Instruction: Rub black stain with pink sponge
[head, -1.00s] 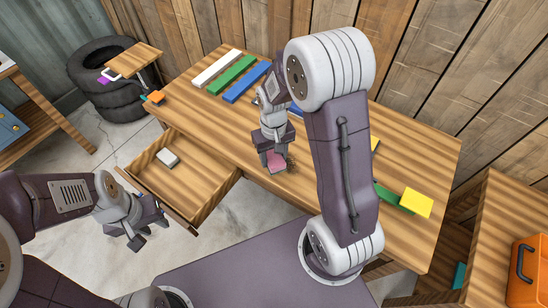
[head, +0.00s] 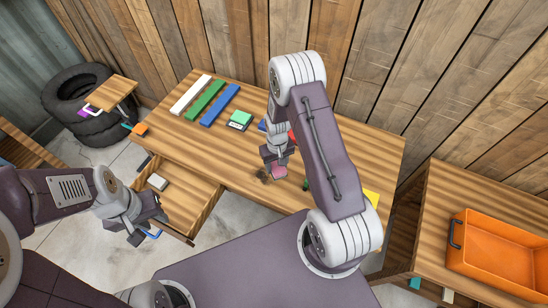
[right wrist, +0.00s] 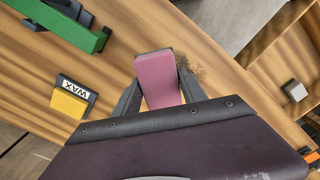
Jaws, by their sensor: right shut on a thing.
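My right gripper (head: 279,168) is shut on the pink sponge (head: 280,172), low over the wooden table (head: 225,165). In the right wrist view the sponge (right wrist: 157,78) sits between the two fingers. The dark stain (head: 264,179) is on the tabletop just left of the sponge in the head view. In the right wrist view the speckled stain (right wrist: 188,64) shows beside the sponge's far right corner, partly covered. I cannot tell whether the sponge presses on the table. My left gripper (head: 148,229) is open and empty in front of the drawer.
White (head: 191,95), green (head: 205,100) and blue (head: 220,105) bars lie at the table's back left. The open drawer (head: 195,203) holds a grey block (head: 157,182). An orange crate (head: 497,253) stands at right.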

